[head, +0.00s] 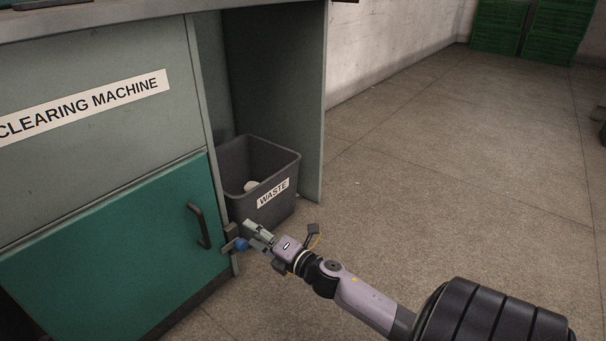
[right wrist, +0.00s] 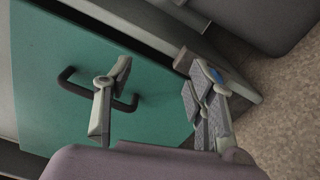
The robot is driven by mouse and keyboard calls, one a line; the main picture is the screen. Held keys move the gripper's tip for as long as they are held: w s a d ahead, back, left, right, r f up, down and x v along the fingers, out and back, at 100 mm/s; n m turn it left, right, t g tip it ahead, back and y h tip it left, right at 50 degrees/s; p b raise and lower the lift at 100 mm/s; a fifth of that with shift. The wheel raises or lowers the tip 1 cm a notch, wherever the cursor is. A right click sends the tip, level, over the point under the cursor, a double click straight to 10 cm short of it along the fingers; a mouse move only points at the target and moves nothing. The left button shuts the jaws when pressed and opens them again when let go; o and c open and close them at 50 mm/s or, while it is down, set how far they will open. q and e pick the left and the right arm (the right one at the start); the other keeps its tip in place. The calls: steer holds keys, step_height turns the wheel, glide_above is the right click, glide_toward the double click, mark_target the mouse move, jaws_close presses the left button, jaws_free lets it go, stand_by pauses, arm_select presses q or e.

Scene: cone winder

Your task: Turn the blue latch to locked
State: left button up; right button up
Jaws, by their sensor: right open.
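The blue latch (head: 241,244) is at the right edge of the teal door (head: 120,255), low on the machine front. It is small here, and I cannot tell its turned position. In the right wrist view only a bit of the blue latch (right wrist: 217,76) shows, beside and partly behind one finger. My right gripper (head: 252,237) is open at the latch, its fingers pointing at the door edge. In the right wrist view the open right gripper (right wrist: 160,78) has nothing between its fingertips; contact with the latch cannot be told. My left gripper is not in view.
A dark door handle (head: 200,225) stands out left of the latch. A grey waste bin (head: 265,205) stands in the open bay just behind my right gripper. Green crates (head: 535,30) are stacked far back right. The floor (head: 450,170) to the right is clear.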

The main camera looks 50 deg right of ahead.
steer(key=s+d+p, duration=0.1)
steer(key=s, duration=1.3)
steer(key=shift+s+d, duration=0.15)
steer(key=shift+s, duration=0.25)
stand_by(0.4)
steer(key=shift+p, duration=0.45)
